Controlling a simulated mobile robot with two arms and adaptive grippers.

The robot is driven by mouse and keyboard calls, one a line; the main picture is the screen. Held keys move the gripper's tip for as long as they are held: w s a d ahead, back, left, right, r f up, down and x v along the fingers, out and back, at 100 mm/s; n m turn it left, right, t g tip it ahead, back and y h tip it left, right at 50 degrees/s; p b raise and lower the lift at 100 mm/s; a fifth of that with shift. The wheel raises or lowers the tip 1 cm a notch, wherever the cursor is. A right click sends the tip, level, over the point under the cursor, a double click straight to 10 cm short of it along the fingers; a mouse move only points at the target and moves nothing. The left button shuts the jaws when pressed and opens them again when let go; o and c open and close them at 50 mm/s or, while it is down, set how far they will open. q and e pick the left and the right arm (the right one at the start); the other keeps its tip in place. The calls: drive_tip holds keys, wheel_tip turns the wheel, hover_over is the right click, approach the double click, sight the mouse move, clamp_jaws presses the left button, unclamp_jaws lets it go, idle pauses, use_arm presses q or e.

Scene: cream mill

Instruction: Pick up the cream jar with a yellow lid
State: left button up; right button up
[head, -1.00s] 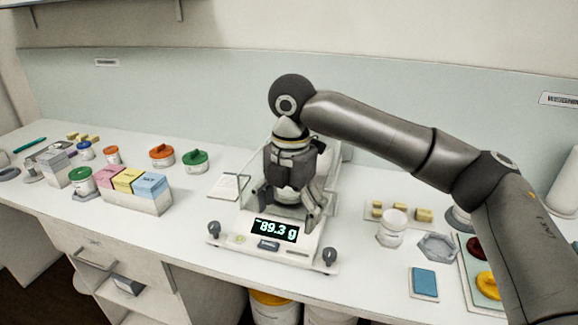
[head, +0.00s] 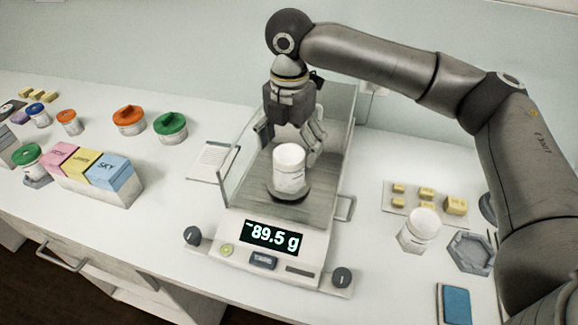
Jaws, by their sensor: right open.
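No jar with a yellow lid shows in the head view. A white jar (head: 289,168) without a lid stands upright on the dark pan (head: 290,197) of the balance. My right gripper (head: 288,139) is open and empty, just above and behind that jar, with its fingers spread and pointing down. The balance display (head: 271,238) reads -89.5 g. A second white jar (head: 419,230) stands on the bench to the right of the balance. My left gripper is not in view.
Glass walls (head: 232,173) stand around the pan. A hexagonal dish (head: 469,252) and blue pad (head: 455,303) lie at right.

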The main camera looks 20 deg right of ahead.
drive_tip(key=shift+w+d+f, duration=0.1)
drive_tip(key=shift+f, duration=0.6)
wheel_tip(320, 180, down, 4)
drive_tip(key=shift+d+f+p, duration=0.15)
drive_tip(key=shift+f+p, duration=0.05)
drive_tip(key=shift+p, duration=0.55)
drive_tip(key=shift+f, duration=0.35)
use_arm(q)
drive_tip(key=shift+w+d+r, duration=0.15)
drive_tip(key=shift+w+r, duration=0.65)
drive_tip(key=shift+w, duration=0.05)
use_arm(e)
drive_tip(key=shift+c, duration=0.3)
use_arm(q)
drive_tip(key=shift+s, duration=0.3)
use_arm(e)
drive_tip(key=c, duration=1.1)
